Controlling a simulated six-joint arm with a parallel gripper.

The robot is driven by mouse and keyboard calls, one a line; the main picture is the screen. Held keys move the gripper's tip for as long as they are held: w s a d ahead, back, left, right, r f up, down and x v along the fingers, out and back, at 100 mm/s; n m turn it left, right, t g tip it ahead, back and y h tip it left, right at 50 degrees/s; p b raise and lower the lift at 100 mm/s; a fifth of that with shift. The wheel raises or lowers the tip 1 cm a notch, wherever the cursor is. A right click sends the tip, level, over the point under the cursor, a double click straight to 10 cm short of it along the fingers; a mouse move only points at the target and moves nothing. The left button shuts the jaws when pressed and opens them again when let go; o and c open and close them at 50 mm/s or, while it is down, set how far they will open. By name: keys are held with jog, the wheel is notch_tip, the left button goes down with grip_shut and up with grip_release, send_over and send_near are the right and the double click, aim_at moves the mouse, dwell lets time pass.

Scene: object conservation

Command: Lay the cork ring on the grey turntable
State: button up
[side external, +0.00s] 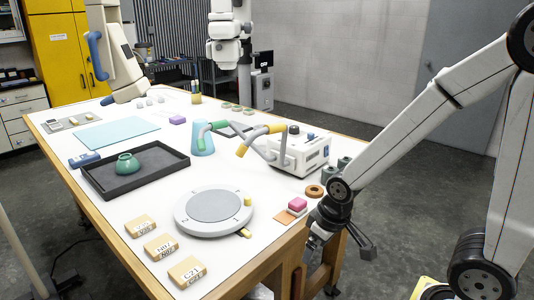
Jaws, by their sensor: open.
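The cork ring (315,191) is a small brown ring with a dark hole, lying flat on the white table top near its right edge. The grey turntable (213,207) is a round, light disc with a darker grey centre and a small yellow marker at its rim, nearer the front of the table. Nothing lies on it. My gripper (312,248) is open and points down at the table's right edge, nearer the camera than the ring and apart from it. Its fingertips are small and partly unclear, but I see nothing held.
A white instrument box (300,152) with a bent handled frame stands behind. A dark tray (137,176) holds a green bowl. Several labelled wooden blocks (160,247) line the front left.

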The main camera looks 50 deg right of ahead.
send_near(316, 187)
jog(key=shift+s+a+f+t, duration=0.2)
jog(key=shift+s+a+f, duration=0.1)
jog(key=shift+a, duration=0.3)
jog(key=shift+s+a+f+t, duration=0.2)
jog(key=shift+s+a, duration=0.1)
jog(key=shift+a, duration=0.25)
jog(key=shift+w+d+n, duration=0.1)
jog(key=shift+d+n, duration=0.2)
jog(key=shift+d, duration=0.25)
jog(key=shift+x, duration=1.35)
jog(key=shift+a+x, duration=0.2)
jog(key=shift+x, duration=2.4)
